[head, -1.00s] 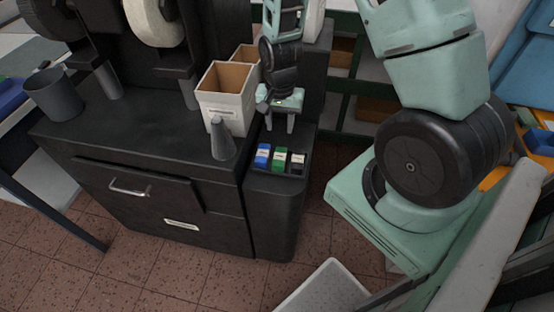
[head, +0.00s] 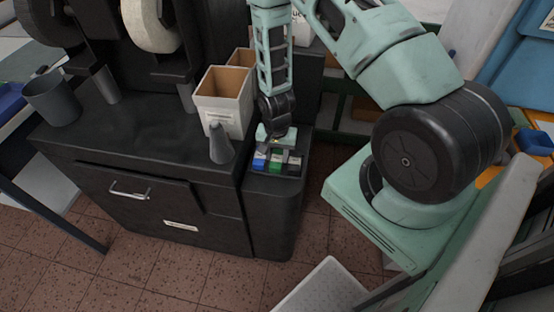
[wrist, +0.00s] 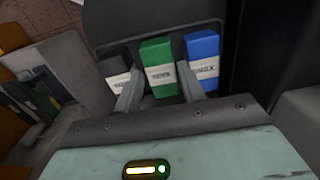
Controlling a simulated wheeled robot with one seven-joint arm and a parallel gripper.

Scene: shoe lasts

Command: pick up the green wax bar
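The green wax bar (head: 276,166) with a white label lies between a blue bar (head: 259,162) and a black bar (head: 294,166) on the small dark stand. In the wrist view the green bar (wrist: 158,53) is in the middle, the black bar (wrist: 117,66) left of it and the blue bar (wrist: 203,58) right. My gripper (wrist: 159,73) is open, its fingertips appearing on either side of the green bar's near part. In the head view my gripper (head: 277,148) is just over the bars and hides part of them. I cannot tell whether the fingers touch a bar.
A grey cone (head: 220,145) stands left of the bars on the black cabinet (head: 150,150). A white open box (head: 224,97) stands behind it. A dark cup (head: 52,100) is at the far left. The floor in front is mostly clear.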

